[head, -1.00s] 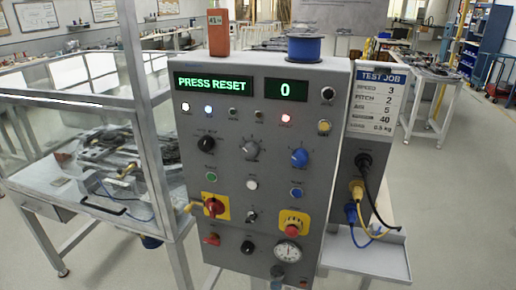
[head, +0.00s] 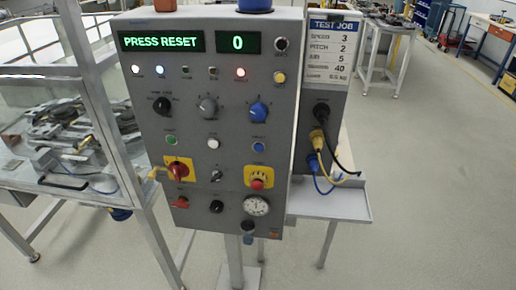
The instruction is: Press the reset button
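A grey control panel (head: 236,100) stands upright in front of me. Its green display (head: 161,41) reads PRESS RESET, and a second display (head: 238,42) reads 0. A row of three push buttons sits mid-panel: a green one (head: 171,139), a white one (head: 213,143) and a blue one (head: 259,147). Their labels are too small to read, so I cannot tell by text which is reset. A red emergency stop (head: 257,184) on a yellow plate sits below the blue button. Neither of my grippers shows in the head view.
A framed enclosure (head: 70,130) stands close at left. The floor at right is open.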

